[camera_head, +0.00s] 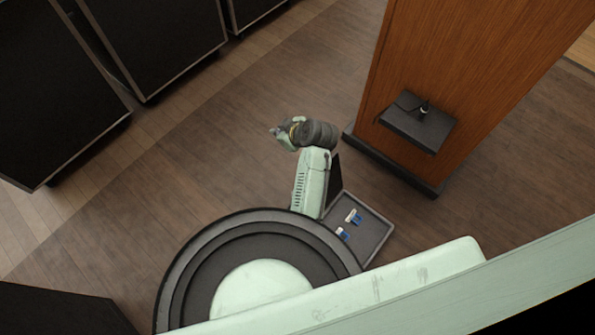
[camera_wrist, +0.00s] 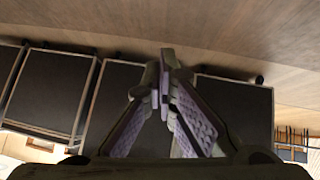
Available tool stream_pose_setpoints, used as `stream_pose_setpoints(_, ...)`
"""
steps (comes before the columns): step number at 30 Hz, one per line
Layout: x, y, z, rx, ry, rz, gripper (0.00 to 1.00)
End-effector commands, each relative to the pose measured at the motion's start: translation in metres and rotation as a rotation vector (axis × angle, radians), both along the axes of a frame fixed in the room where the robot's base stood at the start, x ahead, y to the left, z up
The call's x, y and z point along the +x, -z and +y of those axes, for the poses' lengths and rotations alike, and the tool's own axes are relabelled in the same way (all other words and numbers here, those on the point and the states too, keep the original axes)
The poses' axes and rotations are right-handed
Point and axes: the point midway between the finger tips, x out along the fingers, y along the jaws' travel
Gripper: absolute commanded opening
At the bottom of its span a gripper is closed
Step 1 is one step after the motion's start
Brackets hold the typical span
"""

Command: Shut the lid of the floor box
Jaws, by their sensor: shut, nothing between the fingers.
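The floor box (camera_head: 376,236) is a dark grey tray set in the floor at the lower middle of the head view. Blue and white sockets show inside it. Its dark lid (camera_head: 335,181) stands raised at the box's upper left side, partly hidden behind my pale green arm. My gripper (camera_head: 274,131) is beyond the lid, up and to its left, apart from it and above the floor. In the wrist view, my gripper's purple-padded fingers (camera_wrist: 167,78) meet at the tips with nothing between them. The box and lid do not show there.
Black cases (camera_head: 155,40) stand at the upper left. The wooden floor (camera_head: 215,150) between is clear.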

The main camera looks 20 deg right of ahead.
Motion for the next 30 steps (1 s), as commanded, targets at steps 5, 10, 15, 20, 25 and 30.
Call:
stream_pose_setpoints(5,-0.070,0.067,-0.037,0.053,0.002,0.157,0.00)
stream_pose_setpoints(10,-0.092,0.087,-0.043,0.077,-0.005,0.202,0.00)
stream_pose_setpoints(15,-0.082,0.105,-0.035,0.077,-0.006,0.206,0.00)
stream_pose_setpoints(20,-0.065,0.133,-0.024,0.078,-0.006,0.203,0.00)
stream_pose_setpoints(25,-0.048,0.163,-0.013,0.077,-0.007,0.204,0.00)
stream_pose_setpoints(30,-0.065,0.162,-0.025,0.075,-0.001,0.202,0.00)
